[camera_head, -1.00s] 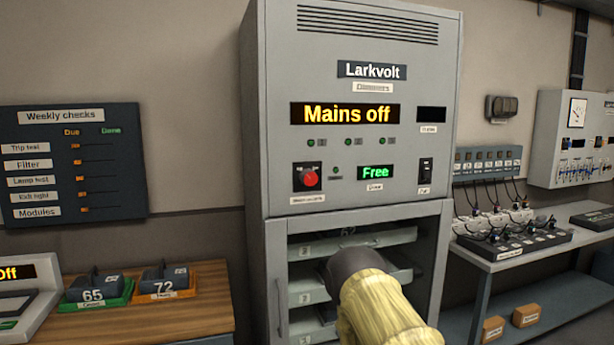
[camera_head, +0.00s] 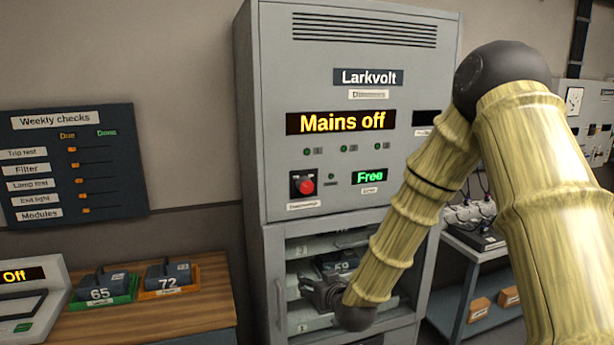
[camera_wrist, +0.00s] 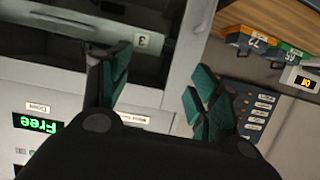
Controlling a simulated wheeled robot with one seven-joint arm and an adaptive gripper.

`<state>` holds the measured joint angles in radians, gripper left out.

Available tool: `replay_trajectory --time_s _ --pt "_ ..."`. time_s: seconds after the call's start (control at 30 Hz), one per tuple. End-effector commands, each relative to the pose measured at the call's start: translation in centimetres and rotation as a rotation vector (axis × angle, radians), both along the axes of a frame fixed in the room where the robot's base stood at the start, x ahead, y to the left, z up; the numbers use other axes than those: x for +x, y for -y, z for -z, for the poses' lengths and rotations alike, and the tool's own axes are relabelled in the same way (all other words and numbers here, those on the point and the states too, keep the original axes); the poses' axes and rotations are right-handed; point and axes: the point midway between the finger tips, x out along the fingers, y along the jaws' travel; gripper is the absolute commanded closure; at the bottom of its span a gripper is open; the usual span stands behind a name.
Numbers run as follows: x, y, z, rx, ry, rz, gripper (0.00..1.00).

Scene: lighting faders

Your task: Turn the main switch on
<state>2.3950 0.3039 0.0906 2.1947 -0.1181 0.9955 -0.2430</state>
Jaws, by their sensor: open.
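The grey Larkvolt cabinet (camera_head: 350,20) stands in the middle of the head view, with its display (camera_head: 341,121) reading "Mains off". A red rotary switch (camera_head: 305,184) on a black plate sits at the lower left of its panel, above a small label that is hard to read. My gripper (camera_head: 318,292) is below this switch, in front of the open shelf bay, apart from the switch. In the wrist view, which is upside down, my gripper (camera_wrist: 160,82) has its two dark green fingers spread with nothing between them. The red switch does not show there.
A green "Free" display (camera_head: 369,177) is right of the switch. A dark module (camera_head: 340,266) sits in the shelf bay (camera_head: 315,321). At left are a wooden bench (camera_head: 200,312) with two numbered modules and a checks board (camera_head: 105,165).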

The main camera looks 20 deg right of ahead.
Motion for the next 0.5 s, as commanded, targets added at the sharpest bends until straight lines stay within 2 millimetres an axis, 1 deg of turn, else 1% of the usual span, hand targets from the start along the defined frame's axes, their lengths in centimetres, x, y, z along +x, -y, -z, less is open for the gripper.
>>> replay_trajectory --time_s 0.03,0.07,0.1,0.2,0.3,0.33,0.4,0.5 --pt "1.4 0.5 -4.8 0.001 0.066 0.005 0.38" --pt "2.0 0.7 -7.0 -0.002 0.101 0.008 0.38" --pt "2.8 1.0 -9.6 -0.004 0.143 0.012 0.38" --pt "4.0 1.7 -15.1 -0.008 0.231 0.021 0.38" --pt "4.7 2.2 -18.9 -0.011 0.292 0.027 0.38" --pt "4.8 2.3 -19.7 -0.011 0.306 0.028 0.38" --pt "5.0 2.5 -20.9 -0.013 0.327 0.029 0.38" --pt "5.4 2.6 -21.7 -0.013 0.340 0.031 0.38"
